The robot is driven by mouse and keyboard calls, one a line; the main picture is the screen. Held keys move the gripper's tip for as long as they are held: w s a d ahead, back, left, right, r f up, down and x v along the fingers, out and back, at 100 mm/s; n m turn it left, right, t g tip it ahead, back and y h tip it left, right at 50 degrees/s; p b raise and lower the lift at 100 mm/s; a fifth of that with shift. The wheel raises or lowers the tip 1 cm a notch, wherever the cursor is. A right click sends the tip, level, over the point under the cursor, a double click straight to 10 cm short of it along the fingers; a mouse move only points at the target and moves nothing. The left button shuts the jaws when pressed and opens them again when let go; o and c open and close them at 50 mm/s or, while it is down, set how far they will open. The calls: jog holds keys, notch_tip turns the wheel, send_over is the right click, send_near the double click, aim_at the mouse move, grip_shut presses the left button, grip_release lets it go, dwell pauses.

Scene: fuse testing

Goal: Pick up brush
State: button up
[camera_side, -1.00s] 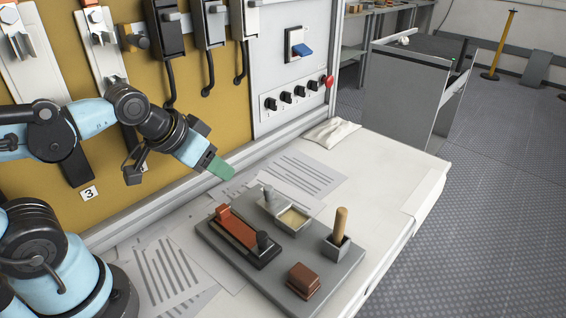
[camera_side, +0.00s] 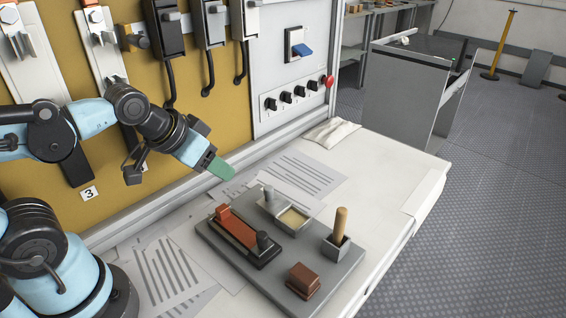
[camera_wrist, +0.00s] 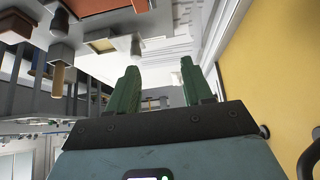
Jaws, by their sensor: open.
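The brush appears to be the wooden handle (camera_side: 341,221) standing upright in a small grey square holder (camera_side: 336,246) on the right of a grey tray (camera_side: 220,250). Its bristle end is hidden in the holder. The handle also shows at the left of the wrist view (camera_wrist: 58,80), where the scene looks upside down. My gripper (camera_side: 222,170) is up and to the left of the brush, above the bench near the wall panel. In the wrist view its two green fingers (camera_wrist: 159,72) are apart with nothing between them.
The tray also carries a red-brown fuse-like part (camera_side: 237,232) in a black base, a shallow dish (camera_side: 292,219) with a grey peg beside it, and a brown block (camera_side: 303,280). Papers (camera_side: 300,172) lie on the white bench. A white cloth (camera_side: 331,132) lies near the panel.

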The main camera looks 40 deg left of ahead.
jog(key=m+g+h, duration=0.1)
jog(key=m+g, duration=0.5)
jog(key=m, duration=0.3)
send_near(342, 210)
jog(key=f, duration=0.7)
jog(key=shift+w+d, duration=0.15)
jog(key=shift+w, duration=0.2)
jog(key=shift+w+d+f, duration=0.1)
jog(key=shift+d+f, duration=0.05)
jog(key=shift+f, duration=0.7)
jog(key=shift+w+d+f, duration=0.1)
jog(key=shift+d+f, duration=0.05)
jog(key=shift+f, duration=0.75)
jog(key=shift+w+d+f, duration=0.1)
jog(key=shift+d+f, duration=0.05)
jog(key=shift+f, duration=0.7)
jog(key=shift+c, duration=0.3)
jog(key=shift+s, duration=0.1)
grip_shut()
